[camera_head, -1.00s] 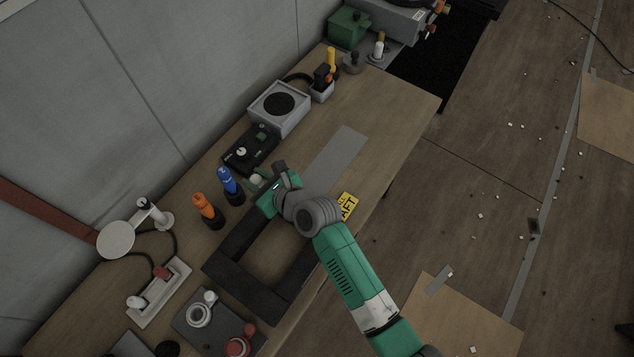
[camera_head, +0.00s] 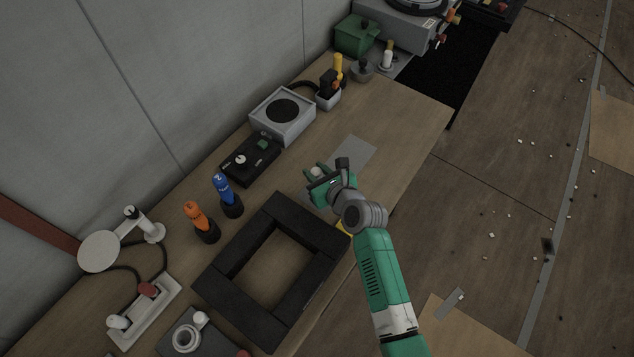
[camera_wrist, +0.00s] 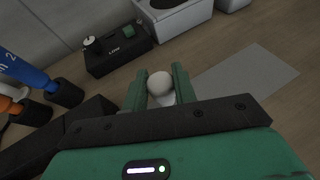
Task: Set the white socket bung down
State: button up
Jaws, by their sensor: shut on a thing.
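The white socket bung (camera_wrist: 160,86) is between the two green fingers of my gripper (camera_wrist: 158,92) in the wrist view. Its rounded pale top shows; its lower part is mostly hidden by the gripper body. In the head view the bung (camera_head: 316,172) is a small pale knob at the tips of my gripper (camera_head: 314,173). My gripper is shut on it, over the bench between the black frame and the grey patch. I cannot tell how high above the bench the bung is.
A grey flat patch (camera_head: 352,153) lies beside my gripper. A black square frame (camera_head: 225,272) lies nearer, with blue (camera_head: 222,185) and orange (camera_head: 195,213) handled tools to its left. A black control box (camera_head: 250,160) and a grey speaker box (camera_head: 283,116) stand along the wall.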

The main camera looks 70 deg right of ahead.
notch_tip(320, 180, down, 4)
jog(key=shift+r+b, duration=0.1)
jog(key=shift+b, duration=0.9)
jog(key=shift+r, duration=0.1)
jog(key=o, duration=0.9)
jog(key=shift+o, duration=0.2)
jog(key=shift+s+r, duration=0.15)
jog(key=p+v, duration=0.4)
jog(key=v, duration=0.7)
jog(key=shift+s+a, duration=0.25)
